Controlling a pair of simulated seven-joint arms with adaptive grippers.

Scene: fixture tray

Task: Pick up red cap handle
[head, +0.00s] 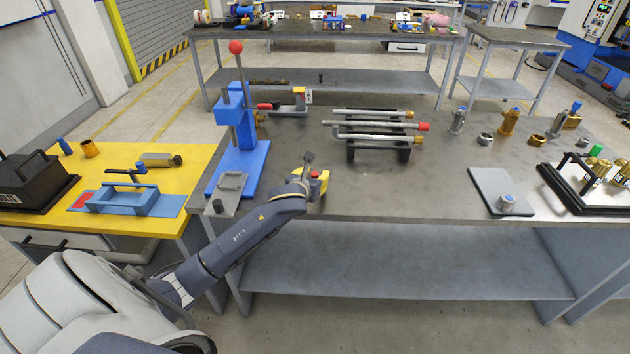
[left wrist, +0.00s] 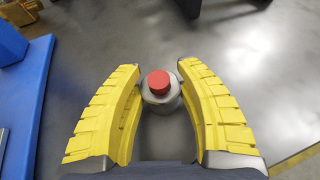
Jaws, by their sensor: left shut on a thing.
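The red cap handle (left wrist: 158,82) shows in the left wrist view as a red round cap on a grey round body, seen nearly end-on. My left gripper (left wrist: 162,72) has its yellow fingers on both sides of the grey body and is shut on it. In the head view my left gripper (head: 311,185) is over the front left of the grey table, right of the blue press. A bit of the red cap (head: 316,174) shows by the fingers there. How far the handle's lower part is from the table cannot be told. My right gripper is in neither view.
A blue press (head: 236,165) with a red knob stands close left of the gripper. A rack with metal rods (head: 378,140), one red-tipped, stands behind to the right. A grey plate (head: 485,180) and a black-framed tray (head: 548,174) lie further right. The table's front middle is clear.

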